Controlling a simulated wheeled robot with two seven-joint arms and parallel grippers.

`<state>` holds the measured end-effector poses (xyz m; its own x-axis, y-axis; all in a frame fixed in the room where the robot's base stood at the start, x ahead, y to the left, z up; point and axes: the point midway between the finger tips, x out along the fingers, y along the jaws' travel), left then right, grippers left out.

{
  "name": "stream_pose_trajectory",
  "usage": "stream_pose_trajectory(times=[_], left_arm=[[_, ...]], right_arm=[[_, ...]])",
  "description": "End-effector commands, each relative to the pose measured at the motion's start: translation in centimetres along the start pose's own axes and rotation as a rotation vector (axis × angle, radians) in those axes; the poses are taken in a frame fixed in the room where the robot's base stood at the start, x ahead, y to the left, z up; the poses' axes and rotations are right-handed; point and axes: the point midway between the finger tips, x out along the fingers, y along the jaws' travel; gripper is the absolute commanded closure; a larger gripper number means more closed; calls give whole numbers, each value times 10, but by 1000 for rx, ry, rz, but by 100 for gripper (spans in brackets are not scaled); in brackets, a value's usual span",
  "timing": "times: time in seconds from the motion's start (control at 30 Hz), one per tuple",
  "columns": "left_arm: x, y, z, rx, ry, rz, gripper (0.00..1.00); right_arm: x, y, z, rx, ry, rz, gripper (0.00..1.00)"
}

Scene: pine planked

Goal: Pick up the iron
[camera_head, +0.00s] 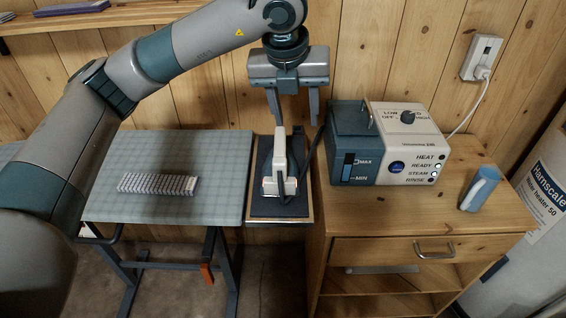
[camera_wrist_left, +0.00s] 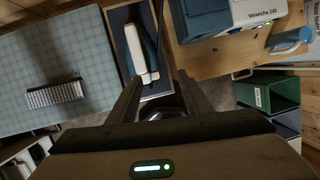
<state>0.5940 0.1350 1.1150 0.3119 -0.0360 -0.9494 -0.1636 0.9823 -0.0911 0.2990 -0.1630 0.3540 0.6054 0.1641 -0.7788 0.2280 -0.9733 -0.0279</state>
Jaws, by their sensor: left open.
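The iron (camera_head: 280,172) is white with an orange-red mark near its heel. It rests on a dark pad on a narrow stand (camera_head: 265,212) between the gridded table and the wooden cabinet. A dark cord or hose rises beside it. In the left wrist view the iron (camera_wrist_left: 136,48) lies ahead of the fingers, partly over a blue-grey part. My left gripper (camera_head: 294,122) points down with its fingers apart, above and just behind the iron in the head view. Nothing is between the fingers (camera_wrist_left: 158,88). My right gripper does not show.
A steam station (camera_head: 398,160) with a blue tank stands on the cabinet (camera_head: 400,218), close right of the iron. A patterned block (camera_head: 158,184) lies on the gridded table (camera_head: 215,150).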

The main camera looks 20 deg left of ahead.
Motion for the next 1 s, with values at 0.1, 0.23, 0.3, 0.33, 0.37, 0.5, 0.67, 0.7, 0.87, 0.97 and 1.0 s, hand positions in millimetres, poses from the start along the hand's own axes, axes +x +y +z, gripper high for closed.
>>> stream_pose_trajectory(times=[0.1,0.23,0.3,0.33,0.37,0.5,0.67,0.7,0.87,0.97,1.0], left_arm=[[-15,23,19,-57,-69,92,55],[-21,32,25,-80,-93,128,55],[-21,33,25,-81,-94,130,55],[-21,33,25,-81,-93,129,55],[-21,32,25,-80,-93,129,55],[-20,32,25,-79,-91,127,55],[-16,32,25,-78,-90,126,55],[-14,32,25,-77,-89,126,55],[1,34,25,-78,-86,126,55],[14,37,27,-78,-86,128,55],[21,38,28,-78,-86,127,55]], right_arm=[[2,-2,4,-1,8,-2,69],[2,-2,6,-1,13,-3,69],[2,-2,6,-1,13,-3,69],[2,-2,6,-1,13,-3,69],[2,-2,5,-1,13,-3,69],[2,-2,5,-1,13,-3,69],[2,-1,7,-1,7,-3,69],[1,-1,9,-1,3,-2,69],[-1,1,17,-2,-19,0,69],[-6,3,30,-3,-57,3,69],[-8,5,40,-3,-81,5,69]])
